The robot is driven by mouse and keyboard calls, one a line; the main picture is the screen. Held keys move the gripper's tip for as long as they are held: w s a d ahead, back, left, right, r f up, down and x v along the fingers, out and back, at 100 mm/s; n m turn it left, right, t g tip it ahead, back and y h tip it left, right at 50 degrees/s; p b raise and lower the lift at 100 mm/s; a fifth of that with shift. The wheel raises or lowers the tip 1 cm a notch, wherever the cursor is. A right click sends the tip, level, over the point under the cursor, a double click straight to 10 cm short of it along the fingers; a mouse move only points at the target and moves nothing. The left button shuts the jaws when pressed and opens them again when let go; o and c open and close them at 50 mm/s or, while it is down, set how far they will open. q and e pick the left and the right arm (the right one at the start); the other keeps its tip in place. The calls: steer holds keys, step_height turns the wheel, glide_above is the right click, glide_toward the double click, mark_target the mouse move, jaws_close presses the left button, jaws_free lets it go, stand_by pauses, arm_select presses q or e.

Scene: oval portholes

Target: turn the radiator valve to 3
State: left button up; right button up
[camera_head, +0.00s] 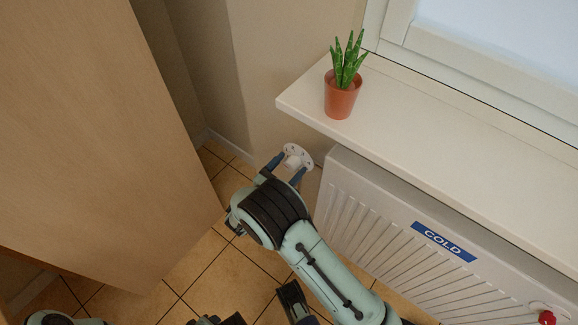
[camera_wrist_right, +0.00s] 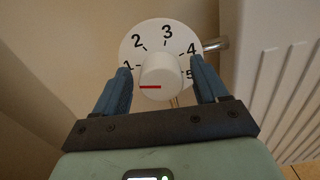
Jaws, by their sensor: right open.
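The radiator valve has a round white dial plate (camera_wrist_right: 150,30) with the numbers 1 to 5 and a white knob (camera_wrist_right: 162,70) at its centre. A red line on the knob points left, just below the 1. The valve also shows in the head view (camera_head: 296,153), left of the radiator. My right gripper (camera_head: 288,168) is open at the valve, with one blue finger on each side of the knob. In the right wrist view, contact with the knob cannot be made out. Dark parts, probably of my left gripper (camera_head: 291,300), show at the bottom edge; their opening is unclear.
The white radiator (camera_head: 385,225) carries a blue COLD label (camera_head: 443,241) and a red knob (camera_head: 546,317) at lower right. Above it, a white sill (camera_head: 420,115) holds a potted plant (camera_head: 342,97). A large wooden panel (camera_head: 90,130) stands left. Tiled floor (camera_head: 190,265) lies between.

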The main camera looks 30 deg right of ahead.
steer(key=shift+w+d, duration=0.1)
steer(key=shift+d, duration=0.15)
steer(key=c, duration=1)
steer(key=shift+o, duration=0.2)
